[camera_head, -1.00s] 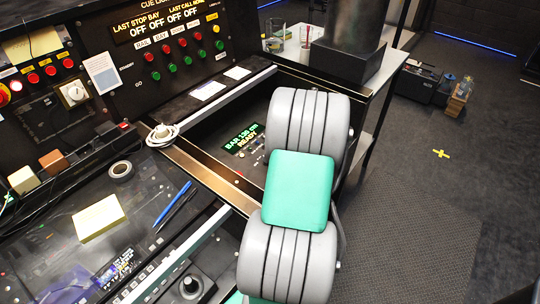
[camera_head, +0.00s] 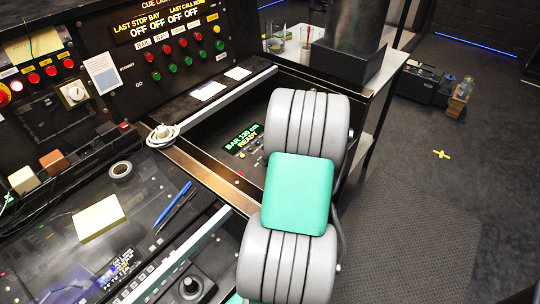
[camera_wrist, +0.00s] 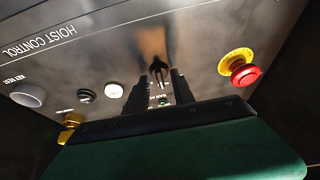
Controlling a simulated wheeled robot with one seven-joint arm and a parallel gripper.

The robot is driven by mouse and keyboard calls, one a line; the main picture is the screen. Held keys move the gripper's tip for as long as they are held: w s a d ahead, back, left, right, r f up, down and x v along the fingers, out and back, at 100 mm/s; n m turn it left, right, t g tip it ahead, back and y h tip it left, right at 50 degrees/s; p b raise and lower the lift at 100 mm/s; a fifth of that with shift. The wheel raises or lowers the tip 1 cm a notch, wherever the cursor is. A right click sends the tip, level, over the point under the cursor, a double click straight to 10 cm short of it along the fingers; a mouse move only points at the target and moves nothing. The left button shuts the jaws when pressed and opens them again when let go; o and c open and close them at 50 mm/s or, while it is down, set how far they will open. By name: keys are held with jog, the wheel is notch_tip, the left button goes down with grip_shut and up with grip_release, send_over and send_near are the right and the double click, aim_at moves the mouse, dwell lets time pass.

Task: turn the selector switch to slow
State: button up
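In the wrist view my gripper (camera_wrist: 163,80) points at a brushed-metal panel marked HOIST CONTROL (camera_wrist: 110,45). Its two dark fingers stand apart, with a small lit display visible between them and nothing gripped. A small dark forked shape (camera_wrist: 159,69) shows just beyond the fingertips; I cannot tell whether it is the selector switch handle or a reflection. No label reading slow is legible.
The hoist panel also bears a red mushroom button (camera_wrist: 246,75) on a yellow ring, a white button (camera_wrist: 113,90), a black button (camera_wrist: 87,95) and a grey round part (camera_wrist: 28,95). A cue panel (camera_head: 175,65) stands at the back. Open floor (camera_head: 430,210) lies to the right.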

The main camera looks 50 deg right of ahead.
jog(key=v, duration=0.7)
jog(key=shift+r, duration=0.4)
jog(key=shift+s, duration=0.15)
